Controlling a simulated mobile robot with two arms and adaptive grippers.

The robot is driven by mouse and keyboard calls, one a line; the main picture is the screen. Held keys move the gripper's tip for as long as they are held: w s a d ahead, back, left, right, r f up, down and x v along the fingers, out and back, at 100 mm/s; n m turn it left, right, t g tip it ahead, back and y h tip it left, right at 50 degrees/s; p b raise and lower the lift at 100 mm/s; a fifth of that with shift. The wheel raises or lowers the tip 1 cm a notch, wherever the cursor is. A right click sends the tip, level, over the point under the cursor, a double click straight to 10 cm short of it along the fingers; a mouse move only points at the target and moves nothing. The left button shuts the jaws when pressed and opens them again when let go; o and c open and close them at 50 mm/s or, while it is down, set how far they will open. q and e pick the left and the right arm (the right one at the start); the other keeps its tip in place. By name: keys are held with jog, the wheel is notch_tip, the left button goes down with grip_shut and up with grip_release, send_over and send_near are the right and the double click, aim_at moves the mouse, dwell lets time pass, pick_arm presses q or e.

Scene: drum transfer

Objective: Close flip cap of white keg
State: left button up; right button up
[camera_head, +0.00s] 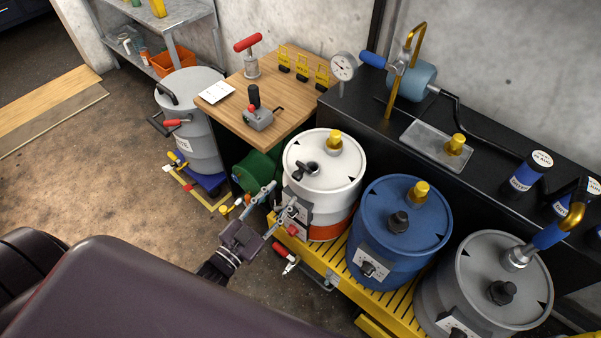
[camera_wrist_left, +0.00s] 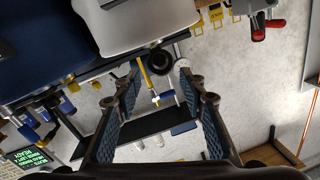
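The white keg (camera_head: 325,190), with an orange lower band, stands at the left end of the row of drums. On its lid is a dark flip cap (camera_head: 308,169) that looks raised, though it is small here. A brass fitting (camera_head: 334,142) sits farther back on the lid. My left gripper (camera_head: 277,197) is open and empty, at the front left side of the keg, below its lid. In the left wrist view, the open fingers (camera_wrist_left: 158,85) frame a dark round part; I cannot tell what it is. My right gripper is not in view.
A blue drum (camera_head: 390,245) and a grey drum (camera_head: 480,285) stand right of the keg on a yellow slatted platform (camera_head: 345,277). A wooden table (camera_head: 225,115) and a grey barrel (camera_head: 195,140) are at the left. A dark bench (camera_head: 480,125) with a gauge (camera_head: 343,67) runs behind.

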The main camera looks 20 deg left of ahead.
aim_at(295, 179)
pick_arm(q)
jog(key=x, duration=0.5)
jog(key=shift+w+d+p, duration=0.1)
jog(key=shift+w+p, duration=0.1)
jog(key=shift+p, duration=0.1)
jog(key=shift+w+d, duration=0.15)
jog(key=shift+w, duration=0.4)
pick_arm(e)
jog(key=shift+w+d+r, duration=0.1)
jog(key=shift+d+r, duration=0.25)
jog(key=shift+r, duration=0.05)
